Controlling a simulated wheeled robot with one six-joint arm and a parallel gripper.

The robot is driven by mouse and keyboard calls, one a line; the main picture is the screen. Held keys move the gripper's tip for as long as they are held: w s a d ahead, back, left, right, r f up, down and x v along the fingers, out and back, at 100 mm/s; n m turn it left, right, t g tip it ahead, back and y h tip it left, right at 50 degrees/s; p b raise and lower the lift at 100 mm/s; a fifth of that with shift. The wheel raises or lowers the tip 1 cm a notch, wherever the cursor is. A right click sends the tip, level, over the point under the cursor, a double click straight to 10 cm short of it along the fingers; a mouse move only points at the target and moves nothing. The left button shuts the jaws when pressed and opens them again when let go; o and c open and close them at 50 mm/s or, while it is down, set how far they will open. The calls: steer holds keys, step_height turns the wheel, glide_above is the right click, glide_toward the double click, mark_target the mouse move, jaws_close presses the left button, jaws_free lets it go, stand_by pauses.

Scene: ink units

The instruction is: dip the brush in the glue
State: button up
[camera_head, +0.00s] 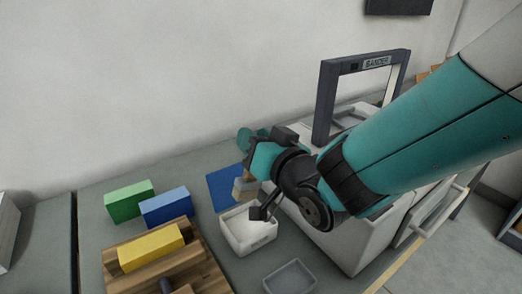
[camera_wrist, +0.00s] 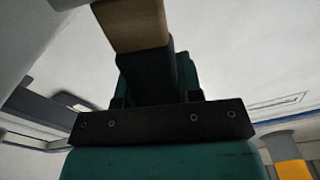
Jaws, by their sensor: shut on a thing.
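My gripper (camera_wrist: 148,68) is shut on a tan wooden piece (camera_wrist: 136,22), which looks like the brush handle; the bristles are out of the wrist view. In the head view, a small tan and grey part (camera_head: 245,187) shows beneath my teal wrist, just behind a white open tub (camera_head: 262,238). I cannot tell there which part is brush and which is finger. I cannot tell whether the brush touches the contents.
A grey tray (camera_head: 290,279) sits in front of the tub. A wooden board (camera_head: 205,265) bears a yellow block (camera_head: 150,247). Green (camera_head: 130,202) and blue (camera_head: 165,206) blocks stand at left.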

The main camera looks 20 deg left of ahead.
step_height(320, 180, down, 7)
steer(key=b, duration=0.3)
steer(key=shift+w+f, duration=0.15)
steer(key=shift+w, duration=0.2)
steer(key=shift+f+b, duration=0.65)
steer(key=shift+b, duration=0.4)
stand_by(2.4)
steer(key=shift+r, duration=0.1)
step_height(320, 180, up, 7)
steer(key=p, duration=0.3)
steer(key=shift+p, duration=0.3)
stand_by(0.7)
